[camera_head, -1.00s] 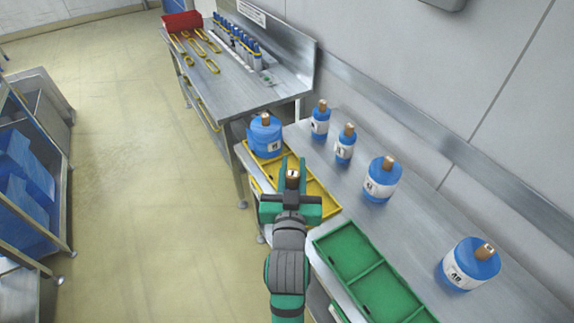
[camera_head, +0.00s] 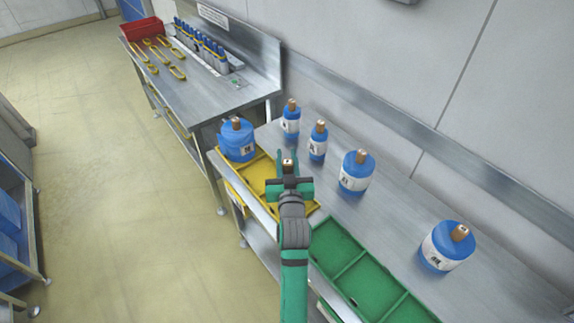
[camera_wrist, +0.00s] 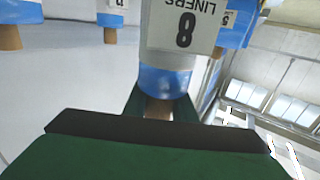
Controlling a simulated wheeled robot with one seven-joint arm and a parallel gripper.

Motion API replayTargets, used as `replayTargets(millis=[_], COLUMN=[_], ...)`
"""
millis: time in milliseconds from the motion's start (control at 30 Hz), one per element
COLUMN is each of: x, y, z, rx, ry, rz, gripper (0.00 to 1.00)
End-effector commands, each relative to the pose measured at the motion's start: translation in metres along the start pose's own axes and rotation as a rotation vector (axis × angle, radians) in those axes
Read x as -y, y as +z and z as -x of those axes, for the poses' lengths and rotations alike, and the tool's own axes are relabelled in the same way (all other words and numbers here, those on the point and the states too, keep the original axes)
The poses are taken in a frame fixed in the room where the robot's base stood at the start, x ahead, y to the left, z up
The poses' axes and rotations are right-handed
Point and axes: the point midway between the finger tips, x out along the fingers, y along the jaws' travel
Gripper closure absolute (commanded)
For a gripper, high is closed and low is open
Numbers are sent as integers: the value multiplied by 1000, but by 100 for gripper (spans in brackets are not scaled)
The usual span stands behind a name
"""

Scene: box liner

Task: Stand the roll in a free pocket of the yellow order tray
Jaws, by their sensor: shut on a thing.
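The roll, blue with a white label marked 8 (camera_wrist: 182,28), hangs in my gripper and fills the upper middle of the wrist view. My gripper (camera_head: 288,165) is shut on the roll's brown core (camera_wrist: 158,108). In the head view the core's top shows between the fingers, and the arm hides the roll's body. The gripper is over the right side of the yellow order tray (camera_head: 226,168). A wide blue roll (camera_head: 238,146) stands in the tray's far pocket. The middle pocket looks empty; the near part is partly hidden by my arm.
Several blue rolls stand on the steel table right of the tray, the nearest being a wide roll (camera_head: 355,175) and another (camera_head: 444,250). A green tray (camera_head: 335,248) lies nearer. A farther bench (camera_head: 200,88) holds yellow tools and a red bin (camera_head: 142,30).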

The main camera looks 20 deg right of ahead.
Motion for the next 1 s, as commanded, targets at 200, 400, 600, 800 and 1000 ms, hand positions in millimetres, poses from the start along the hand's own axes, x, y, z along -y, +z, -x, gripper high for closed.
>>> replayTargets(millis=[200, 400, 600, 800, 1000], x=[-2, -2, -2, -2, -2], y=[24, 36, 36, 39, 39], z=[-4, -4, -4, -4, -4], rx=[4, -1, -1, 1, 1], ry=[0, 0, 0, 0, 0], rz=[0, 0, 0, 1, 0], gripper=[100, 100, 100, 57, 57])
